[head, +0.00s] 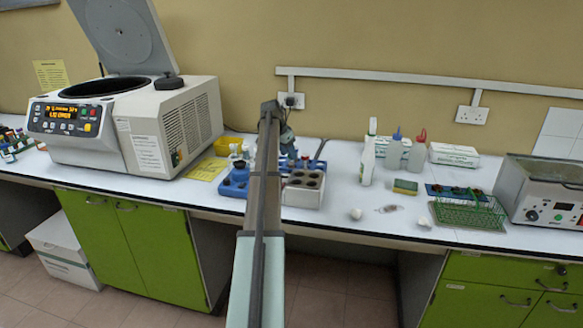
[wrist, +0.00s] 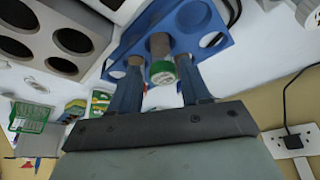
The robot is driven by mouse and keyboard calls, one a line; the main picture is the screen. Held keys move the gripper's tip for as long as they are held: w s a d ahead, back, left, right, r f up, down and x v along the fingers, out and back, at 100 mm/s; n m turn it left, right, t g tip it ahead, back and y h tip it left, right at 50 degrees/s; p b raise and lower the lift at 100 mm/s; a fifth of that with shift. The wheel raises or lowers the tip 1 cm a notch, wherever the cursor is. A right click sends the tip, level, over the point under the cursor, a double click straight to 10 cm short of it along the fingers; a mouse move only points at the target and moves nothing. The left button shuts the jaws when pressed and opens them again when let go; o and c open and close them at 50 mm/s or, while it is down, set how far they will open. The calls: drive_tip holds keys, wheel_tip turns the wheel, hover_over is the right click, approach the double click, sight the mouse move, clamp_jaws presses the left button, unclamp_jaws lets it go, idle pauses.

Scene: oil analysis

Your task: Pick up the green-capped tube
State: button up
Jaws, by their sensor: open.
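The green-capped tube (wrist: 163,74) shows in the wrist view, its cap facing the camera and its body reaching toward a blue rack (wrist: 205,22) with round holes. My gripper (wrist: 160,66) is open, with one dark finger on each side of the tube. Gaps show between the cap and both fingers. I cannot tell how deep the tube sits in the rack. In the head view my gripper is mostly hidden behind my arm, above the blue rack (head: 318,166) at the back of the bench. The tube cannot be made out there.
A grey block with dark holes (head: 303,188) stands in front of the rack, and another blue rack (head: 234,184) is at left. A centrifuge (head: 150,120) with raised lid stands further left. Bottles (head: 393,152) and a green wire rack (head: 468,214) are at right. A wall socket (head: 291,101) is behind.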

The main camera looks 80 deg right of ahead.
sight(291, 166)
drive_tip(key=shift+d+x, duration=0.1)
drive_tip(key=shift+x, duration=1.1)
drive_tip(key=shift+d+x, duration=0.15)
drive_tip(key=shift+x, duration=1.05)
drive_tip(key=shift+r, duration=0.1)
drive_tip(key=shift+c, duration=0.3)
drive_tip(key=c, duration=0.7)
drive_tip(key=shift+o, duration=0.2)
drive_tip(key=shift+r, duration=0.1)
